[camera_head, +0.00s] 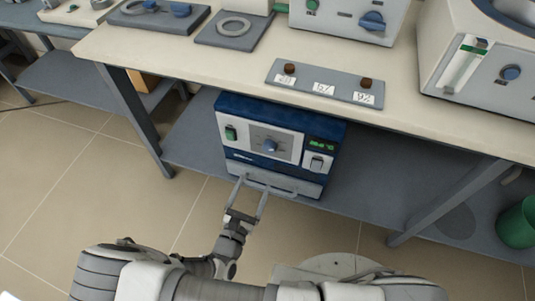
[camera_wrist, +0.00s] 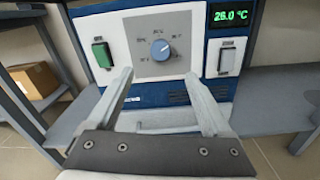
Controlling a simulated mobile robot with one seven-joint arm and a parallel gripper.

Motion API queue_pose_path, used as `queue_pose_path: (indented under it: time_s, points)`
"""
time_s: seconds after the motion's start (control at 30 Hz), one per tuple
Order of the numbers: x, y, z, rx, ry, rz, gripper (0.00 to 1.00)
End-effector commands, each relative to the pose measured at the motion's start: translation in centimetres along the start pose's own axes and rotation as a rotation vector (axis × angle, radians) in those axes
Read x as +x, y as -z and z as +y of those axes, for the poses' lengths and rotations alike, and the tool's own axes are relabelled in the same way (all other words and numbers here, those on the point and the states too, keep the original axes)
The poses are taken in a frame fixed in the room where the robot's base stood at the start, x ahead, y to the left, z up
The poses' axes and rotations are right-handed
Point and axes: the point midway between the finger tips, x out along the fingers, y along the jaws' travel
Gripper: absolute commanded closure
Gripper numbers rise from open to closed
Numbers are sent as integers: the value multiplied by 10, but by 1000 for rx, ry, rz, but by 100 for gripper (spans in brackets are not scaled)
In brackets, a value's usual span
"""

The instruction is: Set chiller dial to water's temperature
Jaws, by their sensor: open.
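The chiller (camera_head: 272,147) is a blue and white box on the lower shelf under the bench. Its round blue dial (camera_wrist: 160,50) sits in the middle of a grey scale plate (camera_wrist: 158,42), with its white mark pointing to the upper right. The dial also shows in the head view (camera_head: 270,145). A green display (camera_wrist: 230,16) reads 26.0 °C. My gripper (camera_head: 251,184) is open and empty in front of the chiller's lower front. In the wrist view its two fingers (camera_wrist: 160,82) spread below and either side of the dial, apart from it.
A green switch (camera_wrist: 102,54) is left of the dial and a white rocker switch (camera_wrist: 226,58) is right. A handle bar (camera_head: 268,186) crosses the chiller's lower front. Table legs stand either side. A green bin (camera_head: 518,224) is far right. A cardboard box (camera_wrist: 35,84) is left.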

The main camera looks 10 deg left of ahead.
Motion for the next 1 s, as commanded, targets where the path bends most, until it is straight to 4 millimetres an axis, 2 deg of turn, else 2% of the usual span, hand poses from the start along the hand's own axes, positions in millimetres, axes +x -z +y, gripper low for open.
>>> queue_pose_path:
  time_s: [0.03,0.3,0.5,0.7,1.0]
  points:
    - [12,2,-2,0,4,-2,16]
    - [72,3,-2,0,4,-1,16]
    - [107,2,-2,1,3,-1,16]
    - [125,1,-1,1,3,0,16]
    - [128,0,-1,0,2,1,16]
